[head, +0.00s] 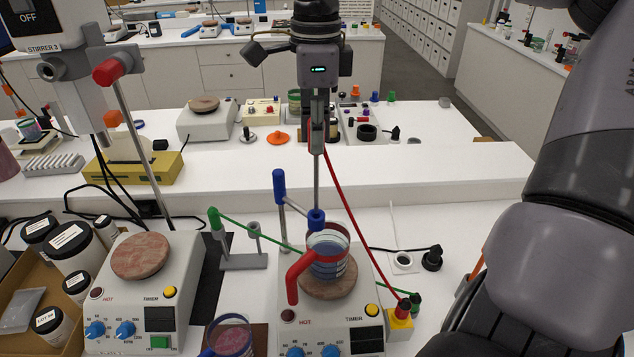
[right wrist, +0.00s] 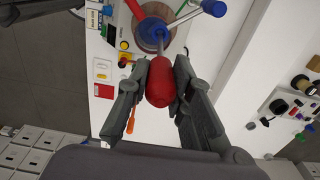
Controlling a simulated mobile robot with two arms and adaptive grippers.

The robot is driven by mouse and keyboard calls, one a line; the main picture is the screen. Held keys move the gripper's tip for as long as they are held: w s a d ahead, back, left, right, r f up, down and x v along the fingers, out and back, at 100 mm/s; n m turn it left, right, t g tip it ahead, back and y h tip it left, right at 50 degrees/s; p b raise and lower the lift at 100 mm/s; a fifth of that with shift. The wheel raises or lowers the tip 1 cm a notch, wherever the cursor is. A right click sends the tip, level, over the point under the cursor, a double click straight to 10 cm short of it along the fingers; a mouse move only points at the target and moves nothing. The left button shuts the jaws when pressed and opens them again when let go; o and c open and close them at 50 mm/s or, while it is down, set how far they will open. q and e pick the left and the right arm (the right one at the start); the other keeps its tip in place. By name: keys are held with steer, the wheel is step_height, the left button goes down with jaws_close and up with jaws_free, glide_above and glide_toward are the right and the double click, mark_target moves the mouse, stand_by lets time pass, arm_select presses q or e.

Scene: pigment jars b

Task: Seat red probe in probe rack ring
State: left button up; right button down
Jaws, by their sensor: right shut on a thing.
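My right gripper (head: 316,145) is shut on the handle of the red probe and holds it upright above the hot plate. The handle (right wrist: 160,84) shows between the fingers in the right wrist view. The thin metal shaft (head: 317,185) points down to a blue collar (head: 316,217) above the beaker (head: 328,250); I cannot tell whether its tip is inside. A grey rack (head: 243,262) stands left of the beaker. A small grey ring (head: 254,229) tops its right post, apart from the red probe. The green probe (head: 214,219) is at its left side. My left gripper is out of view.
A red cable (head: 350,190) runs from the probe to a yellow box (head: 399,318). A green cable (head: 260,237) crosses between rack and beaker. A blue-handled rod (head: 280,187) rises beside the collar. Another hot plate (head: 150,300) stands left. A white ledge (head: 420,180) lies behind.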

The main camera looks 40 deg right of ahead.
steer(key=shift+r+p, duration=1.55)
steer(key=shift+r, duration=0.65)
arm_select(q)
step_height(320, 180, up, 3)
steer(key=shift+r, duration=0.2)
arm_select(e)
steer(key=shift+f, duration=0.1)
